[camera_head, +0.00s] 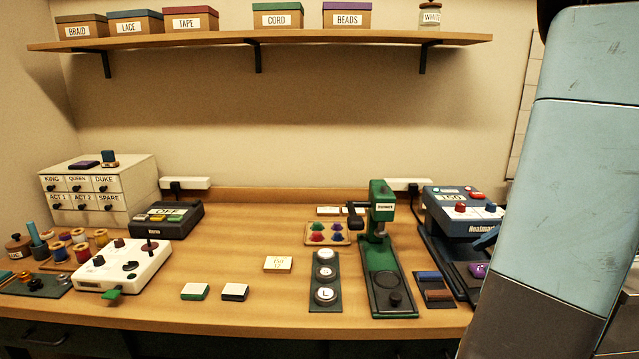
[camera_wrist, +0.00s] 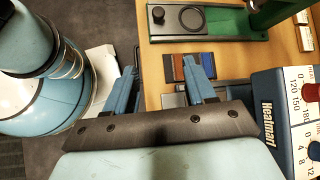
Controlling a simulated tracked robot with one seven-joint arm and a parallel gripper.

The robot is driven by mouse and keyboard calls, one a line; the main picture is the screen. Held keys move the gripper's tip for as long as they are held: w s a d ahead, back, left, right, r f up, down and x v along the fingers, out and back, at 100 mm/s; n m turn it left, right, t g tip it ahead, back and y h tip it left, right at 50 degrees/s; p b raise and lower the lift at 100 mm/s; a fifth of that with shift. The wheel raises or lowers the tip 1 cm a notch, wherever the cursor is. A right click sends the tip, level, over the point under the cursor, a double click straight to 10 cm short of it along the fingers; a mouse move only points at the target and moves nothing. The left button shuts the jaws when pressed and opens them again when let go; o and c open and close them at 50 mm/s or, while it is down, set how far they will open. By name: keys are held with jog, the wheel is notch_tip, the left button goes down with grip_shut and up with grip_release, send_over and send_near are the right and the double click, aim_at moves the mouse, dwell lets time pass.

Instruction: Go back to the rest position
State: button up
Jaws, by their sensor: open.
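My gripper (camera_wrist: 161,82) shows in the wrist view with its two blue fingers apart. Nothing is between the fingers. It is over the front edge of the wooden table (camera_wrist: 148,62), near the small blue and brown blocks and left of the Heatmart press (camera_wrist: 275,95). In the head view my arm fills the right side and hides part of the table and press. The gripper itself is not visible there.
The green stamping press (camera_head: 382,262) stands on the table; its base (camera_wrist: 220,22) lies ahead of my gripper. Blue and brown blocks (camera_head: 434,290) lie beside it. A shelf (camera_head: 260,40) with labelled boxes hangs above.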

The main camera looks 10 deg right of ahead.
jog(key=s+a+r+n+h, duration=0.1)
jog(key=a+r+n+h, duration=0.1)
jog(key=a+n, duration=0.4)
jog(key=s+a+r+n+h, duration=0.1)
jog(key=a+r+n+h, duration=0.2)
jog(key=a, duration=0.6)
jog(key=s+a+r+n+t+h, duration=0.1)
jog(key=s+a+r+n+h, duration=0.1)
jog(key=a+r+n, duration=0.3)
jog(key=shift+a+r+n+h, duration=0.15)
jog(key=shift+a+n+h, duration=0.25)
jog(key=shift+a+n, duration=1.8)
jog(key=shift+d+n, duration=0.4)
jog(key=shift+d, duration=0.1)
